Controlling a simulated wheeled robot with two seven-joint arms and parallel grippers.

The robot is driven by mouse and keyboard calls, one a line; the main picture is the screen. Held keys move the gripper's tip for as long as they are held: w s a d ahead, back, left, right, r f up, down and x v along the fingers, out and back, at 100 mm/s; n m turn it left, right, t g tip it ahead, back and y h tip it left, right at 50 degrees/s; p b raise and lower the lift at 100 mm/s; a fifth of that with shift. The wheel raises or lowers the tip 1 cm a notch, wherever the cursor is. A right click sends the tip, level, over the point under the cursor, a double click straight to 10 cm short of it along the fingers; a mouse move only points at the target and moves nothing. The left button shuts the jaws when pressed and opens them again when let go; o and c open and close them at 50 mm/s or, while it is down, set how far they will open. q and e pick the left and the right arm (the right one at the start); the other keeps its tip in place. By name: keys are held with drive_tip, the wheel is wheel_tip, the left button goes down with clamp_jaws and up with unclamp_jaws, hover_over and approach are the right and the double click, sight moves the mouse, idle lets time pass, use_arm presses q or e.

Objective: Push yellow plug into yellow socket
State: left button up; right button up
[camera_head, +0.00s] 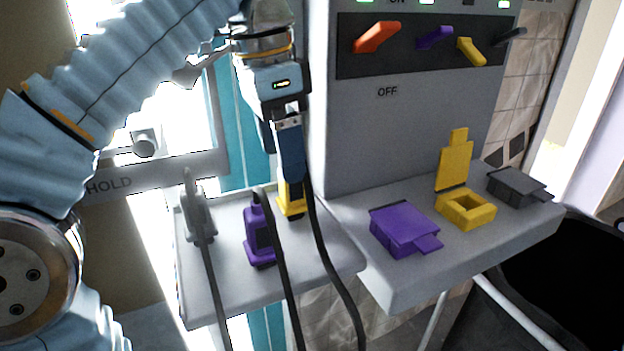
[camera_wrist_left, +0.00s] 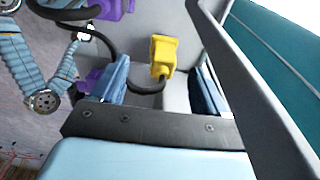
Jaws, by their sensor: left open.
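The yellow plug (camera_head: 291,200) stands on the grey shelf at the left, with a black cable attached. My left gripper (camera_head: 291,172) points down right above it, and its fingers hide the plug's upper part in the head view. In the left wrist view the plug (camera_wrist_left: 162,56) shows between the two spread blue fingers (camera_wrist_left: 160,72), with gaps on both sides. The gripper is open and holds nothing. The yellow socket (camera_head: 482,214) is on the right shelf, with its yellow lid (camera_head: 456,160) standing up open. My right gripper is not seen.
A purple plug (camera_head: 259,235) and a grey plug (camera_head: 197,215) stand left of the yellow plug, with cables hanging forward. The purple socket (camera_head: 402,228) and dark grey socket (camera_head: 513,186) have lids down. A switch panel (camera_head: 350,62) is above. A dark bin (camera_head: 560,275) is at lower right.

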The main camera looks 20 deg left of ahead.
sight(292, 194)
use_arm(q)
drive_tip(key=shift+w, duration=0.5)
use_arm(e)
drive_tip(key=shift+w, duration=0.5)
use_arm(q)
drive_tip(key=shift+d+f, duration=0.1)
drive_tip(key=shift+f, duration=1.1)
